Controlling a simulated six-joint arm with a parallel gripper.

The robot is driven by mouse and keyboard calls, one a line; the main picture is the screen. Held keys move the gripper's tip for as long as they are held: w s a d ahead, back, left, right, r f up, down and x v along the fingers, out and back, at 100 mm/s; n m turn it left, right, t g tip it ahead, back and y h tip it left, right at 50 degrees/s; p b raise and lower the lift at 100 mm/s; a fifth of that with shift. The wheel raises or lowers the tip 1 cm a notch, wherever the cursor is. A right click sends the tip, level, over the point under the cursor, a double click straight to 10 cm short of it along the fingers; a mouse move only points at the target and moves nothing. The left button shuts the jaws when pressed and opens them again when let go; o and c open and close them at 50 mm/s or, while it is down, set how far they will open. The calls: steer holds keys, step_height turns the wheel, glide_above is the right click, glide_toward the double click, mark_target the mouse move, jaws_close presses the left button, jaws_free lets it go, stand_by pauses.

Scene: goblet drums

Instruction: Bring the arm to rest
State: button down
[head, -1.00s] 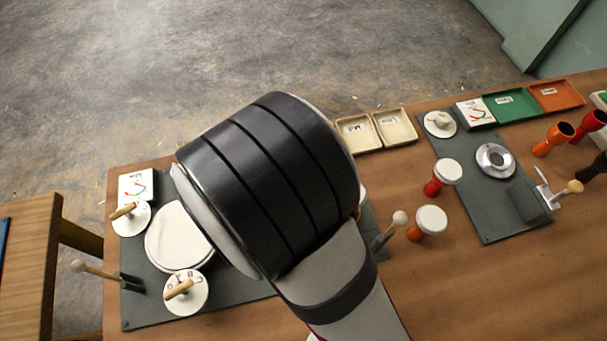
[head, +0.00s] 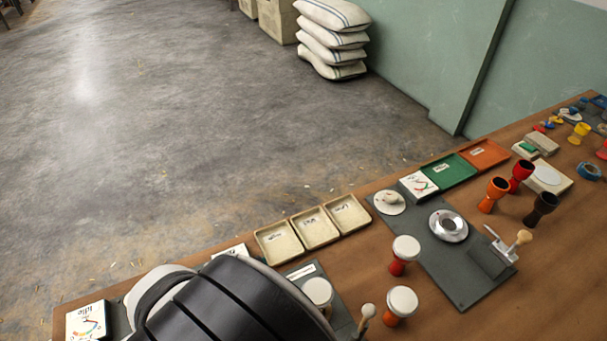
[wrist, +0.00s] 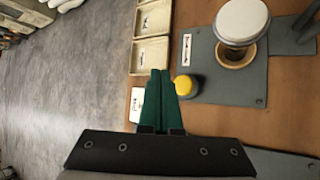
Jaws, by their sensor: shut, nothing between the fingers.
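My gripper (wrist: 158,74) shows in the wrist view with its two green fingers together and nothing between them. The fingers point over the workbench (wrist: 160,65), near the bench's edge beside the cream trays (wrist: 150,55). A yellow knob-like thing (wrist: 185,84) is just right of the fingertips; whether they touch cannot be told. In the head view, a dark, banded link of my arm fills the bottom left, and my gripper is hidden or out of frame.
A white-topped drum (wrist: 243,20) stands on a grey mat (wrist: 205,62) to the upper right. Open floor (head: 180,130) lies beyond the bench.

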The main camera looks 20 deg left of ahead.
steer(key=w+d+r+m+g+h, duration=0.25)
steer(key=d+r+m, duration=0.35)
steer(key=d, duration=0.4)
steer(key=s+d+r+m+y, duration=0.3)
steer(key=d+r+m, duration=0.4)
steer(key=m, duration=0.4)
steer(key=s+d+r+m+y, duration=0.35)
steer(key=d+m, duration=0.55)
steer(key=m, duration=0.3)
steer(key=s+f+m+g, duration=0.1)
steer(key=s+f+g, duration=0.5)
steer(key=s, duration=0.4)
steer(key=shift+a+f+m+g+h, duration=0.15)
steer(key=shift+f+m+g+h, duration=0.25)
steer(key=shift+f, duration=0.15)
